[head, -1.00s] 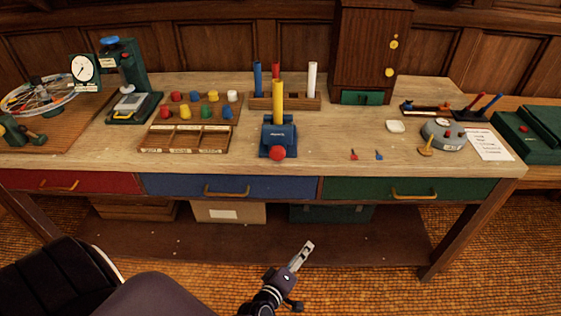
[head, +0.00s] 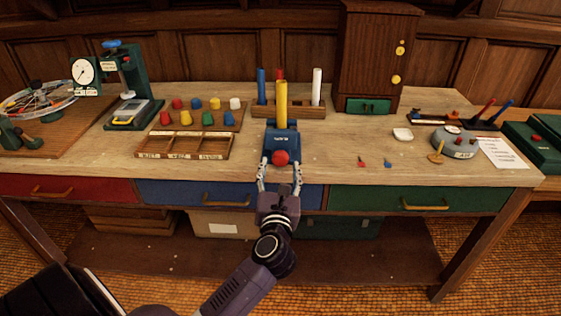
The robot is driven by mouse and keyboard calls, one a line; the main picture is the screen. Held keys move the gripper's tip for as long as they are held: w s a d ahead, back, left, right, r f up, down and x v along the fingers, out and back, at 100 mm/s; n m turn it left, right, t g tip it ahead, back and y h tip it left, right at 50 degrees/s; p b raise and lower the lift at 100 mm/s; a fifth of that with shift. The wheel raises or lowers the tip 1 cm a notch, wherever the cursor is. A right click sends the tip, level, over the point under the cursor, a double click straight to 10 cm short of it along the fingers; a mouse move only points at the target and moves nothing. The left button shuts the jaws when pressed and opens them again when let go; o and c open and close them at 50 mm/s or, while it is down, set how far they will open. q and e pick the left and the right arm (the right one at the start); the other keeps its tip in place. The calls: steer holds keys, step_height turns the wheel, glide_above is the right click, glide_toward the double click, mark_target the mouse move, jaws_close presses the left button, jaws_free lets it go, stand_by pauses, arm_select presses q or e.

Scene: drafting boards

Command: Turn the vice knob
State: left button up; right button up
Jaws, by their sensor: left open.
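The small blue vice (head: 282,138) stands near the front edge of the bench, in the middle of the head view. A yellow cylinder (head: 281,103) stands upright at it. Its red round knob (head: 280,158) faces me at the front. My left gripper (head: 280,170) is open, just in front of the vice, with one finger to each side and slightly below the knob. I cannot tell whether a finger touches the knob. My right gripper is not in view.
A wooden rack (head: 290,110) with blue, red and white cylinders stands behind the vice. A compartment tray (head: 184,146) lies to the left. Small red and blue pieces lie to the right, near a grey round device (head: 455,141). The blue drawer (head: 190,193) is below.

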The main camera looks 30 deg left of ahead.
mark_target(281, 161)
arm_select(q)
steer(key=x, duration=0.4)
steer(key=c, duration=1.2)
steer(key=shift+o, duration=0.2)
steer(key=shift+r, duration=0.1)
steer(key=m+p, duration=0.2)
steer(key=p, duration=0.1)
steer(key=shift+r+m+p, duration=0.1)
steer(key=shift+m+p, duration=0.2)
steer(key=shift+p, duration=0.05)
steer(key=shift+f+m+p, duration=0.25)
steer(key=shift+m+p, duration=0.25)
steer(key=shift+m, duration=0.1)
